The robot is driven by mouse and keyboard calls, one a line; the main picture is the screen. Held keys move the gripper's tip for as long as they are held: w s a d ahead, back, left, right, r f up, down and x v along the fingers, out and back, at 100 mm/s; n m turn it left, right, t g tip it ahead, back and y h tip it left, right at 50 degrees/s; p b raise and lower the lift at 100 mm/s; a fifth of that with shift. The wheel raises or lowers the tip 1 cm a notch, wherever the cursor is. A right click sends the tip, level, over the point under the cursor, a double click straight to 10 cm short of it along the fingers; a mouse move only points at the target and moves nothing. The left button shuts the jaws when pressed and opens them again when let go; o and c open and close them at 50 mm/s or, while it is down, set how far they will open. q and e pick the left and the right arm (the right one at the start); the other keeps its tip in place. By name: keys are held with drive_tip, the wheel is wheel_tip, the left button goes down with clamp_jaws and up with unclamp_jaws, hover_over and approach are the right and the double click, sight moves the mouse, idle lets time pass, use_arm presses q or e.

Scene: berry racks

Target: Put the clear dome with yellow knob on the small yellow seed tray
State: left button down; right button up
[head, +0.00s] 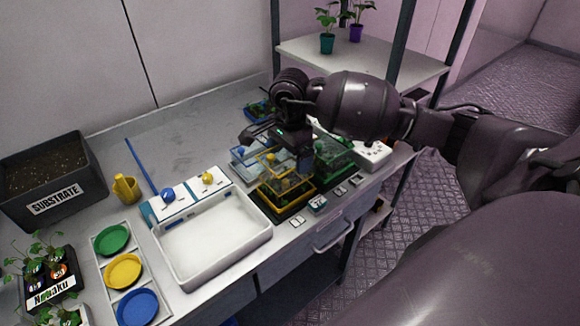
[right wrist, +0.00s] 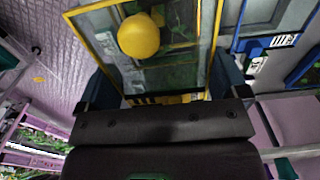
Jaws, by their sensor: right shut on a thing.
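The clear dome with the yellow knob (right wrist: 138,36) fills the upper middle of the right wrist view, with a yellow rim. In the head view the dome (head: 270,158) shows just under my right gripper (head: 268,140), which is shut on it. The small yellow seed tray (head: 287,203), with green seedlings, stands on the bench below and slightly right of the dome. The dome looks raised above the tray; the exact gap cannot be told. My left gripper is not in view.
A clear dome with a blue knob (head: 240,154) is just left. A green tray with a dome (head: 330,155) is right of the yellow tray. A white basin (head: 212,246) stands to the left. A white power box (head: 372,155) is at the right edge.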

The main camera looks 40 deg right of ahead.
drive_tip(key=shift+f, duration=2.4)
drive_tip(key=o, duration=0.7)
drive_tip(key=shift+r, duration=0.1)
wheel_tip(320, 180, up, 12)
drive_tip(key=shift+r+b, duration=0.1)
drive_tip(key=shift+b, duration=0.2)
